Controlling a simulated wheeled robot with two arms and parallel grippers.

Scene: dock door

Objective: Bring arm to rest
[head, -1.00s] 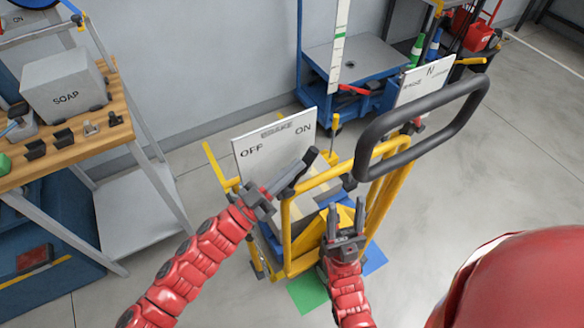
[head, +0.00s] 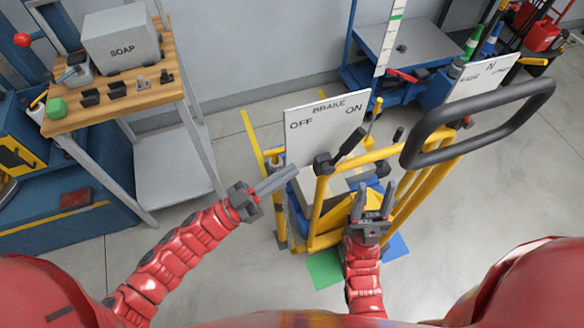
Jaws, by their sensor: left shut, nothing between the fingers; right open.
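My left gripper (head: 284,178) is shut and empty. It is in the air left of the yellow pallet-truck frame (head: 318,205), its fingers pointing up and right. The black brake lever (head: 341,149) stands in front of the white BRAKE board (head: 300,120) and slants up to the right, toward ON. A gap shows between the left fingertips and the lever. My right gripper (head: 374,192) is open, its fingers pointing up, in front of the yellow frame and below the black handle loop (head: 478,122). I see nothing between its fingers.
A second white board (head: 482,76) is behind the handle loop. A blue cart (head: 400,50) is at the back. Open floor lies between bench and truck.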

